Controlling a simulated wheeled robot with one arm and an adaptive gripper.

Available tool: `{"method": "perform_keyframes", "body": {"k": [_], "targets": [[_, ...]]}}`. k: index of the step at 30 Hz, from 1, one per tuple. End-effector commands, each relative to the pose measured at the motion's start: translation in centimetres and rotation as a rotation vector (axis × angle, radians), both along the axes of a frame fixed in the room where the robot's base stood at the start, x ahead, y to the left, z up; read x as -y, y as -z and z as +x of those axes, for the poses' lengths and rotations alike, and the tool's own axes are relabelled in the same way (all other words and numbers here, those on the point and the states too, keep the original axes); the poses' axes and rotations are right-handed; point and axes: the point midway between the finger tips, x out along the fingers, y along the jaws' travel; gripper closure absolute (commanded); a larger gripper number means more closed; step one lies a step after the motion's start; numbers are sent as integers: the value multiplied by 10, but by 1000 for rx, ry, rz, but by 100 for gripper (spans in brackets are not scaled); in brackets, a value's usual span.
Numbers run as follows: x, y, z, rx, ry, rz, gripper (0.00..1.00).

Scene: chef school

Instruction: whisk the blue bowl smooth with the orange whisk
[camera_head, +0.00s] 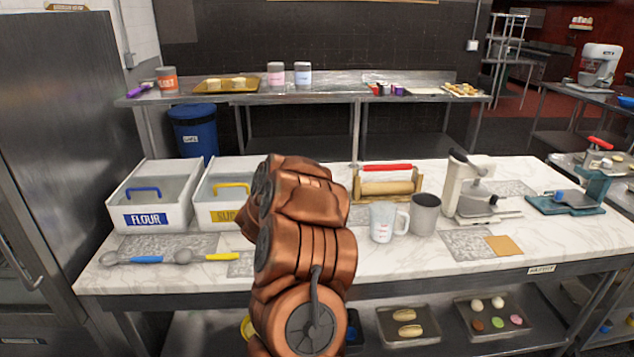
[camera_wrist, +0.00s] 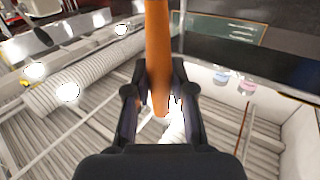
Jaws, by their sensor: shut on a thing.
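My gripper (camera_wrist: 160,98) shows in the wrist view with its two dark fingers closed on an orange handle (camera_wrist: 157,45), which I take to be the orange whisk's. The handle runs from the top edge down between the fingers; no wire head is clear. In the head view my copper arm stands over the front of the marble counter and hides my gripper and the whisk. I cannot make out the blue bowl with certainty. A small blue rounded thing (camera_head: 626,101) is cut off at the right edge, on a far table.
Scoops lie at the front left. A steel fridge (camera_head: 60,120) bounds the left.

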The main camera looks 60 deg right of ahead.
Motion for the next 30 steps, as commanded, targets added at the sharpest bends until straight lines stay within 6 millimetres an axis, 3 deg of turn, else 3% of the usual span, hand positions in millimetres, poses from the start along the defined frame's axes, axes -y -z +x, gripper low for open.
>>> {"method": "perform_keyframes", "body": {"k": [11,30], "targets": [[0,-4,0,0,0,0,100],[0,-45,0,0,0,1,100]]}}
